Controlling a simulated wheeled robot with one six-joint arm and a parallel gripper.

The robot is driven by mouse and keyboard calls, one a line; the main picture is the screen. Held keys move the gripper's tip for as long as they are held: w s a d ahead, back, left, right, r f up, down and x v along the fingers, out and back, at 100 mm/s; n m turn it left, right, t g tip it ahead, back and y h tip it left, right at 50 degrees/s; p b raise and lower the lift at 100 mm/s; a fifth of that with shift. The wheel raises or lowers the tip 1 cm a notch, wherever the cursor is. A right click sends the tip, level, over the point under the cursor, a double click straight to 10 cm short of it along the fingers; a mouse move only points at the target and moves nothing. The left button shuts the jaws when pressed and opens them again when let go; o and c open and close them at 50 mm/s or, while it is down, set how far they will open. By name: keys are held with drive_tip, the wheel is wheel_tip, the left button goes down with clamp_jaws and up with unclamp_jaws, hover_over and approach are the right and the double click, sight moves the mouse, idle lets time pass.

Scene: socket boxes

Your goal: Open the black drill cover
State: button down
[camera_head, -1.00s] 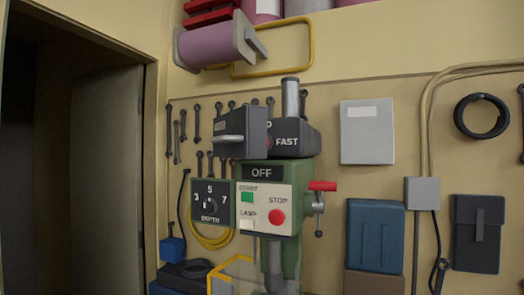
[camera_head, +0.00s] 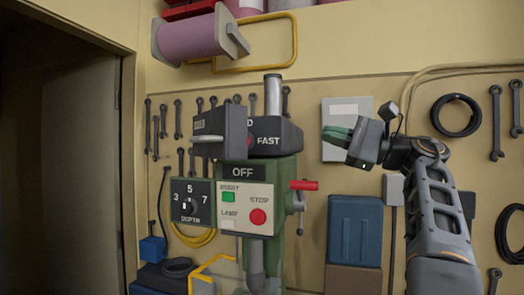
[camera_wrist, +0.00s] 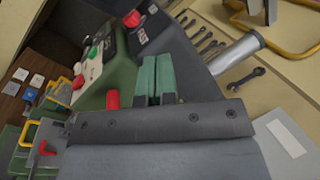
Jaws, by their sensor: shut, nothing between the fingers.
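The black drill cover (camera_head: 220,130) is a dark box at the left front of the drill head (camera_head: 275,137), with a grey handle (camera_head: 207,138) on its face. It stands out from the head and hides part of the lettering beside "FAST". A red round part shows just right of it. I cannot tell how far it is swung. My gripper (camera_head: 326,134) is to the right of the drill head, apart from the cover. Its green fingers are together and empty. They also show in the wrist view (camera_wrist: 155,64), with the drill beyond them.
The green drill body carries a control panel (camera_head: 245,207) and a red-tipped lever (camera_head: 303,186). A depth dial box (camera_head: 192,203) sits left of it. A yellow-framed roll holder (camera_head: 250,45) hangs above. A grey wall box (camera_head: 340,112) is behind my gripper.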

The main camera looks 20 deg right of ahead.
drive_tip(key=a+f+n+g+p, duration=0.2)
drive_tip(key=a+n+g, duration=0.3)
drive_tip(key=a, duration=1.1)
drive_tip(key=shift+w+f+n, duration=0.3)
drive_tip(key=shift+f+n, duration=0.3)
drive_tip(key=shift+n, duration=0.7)
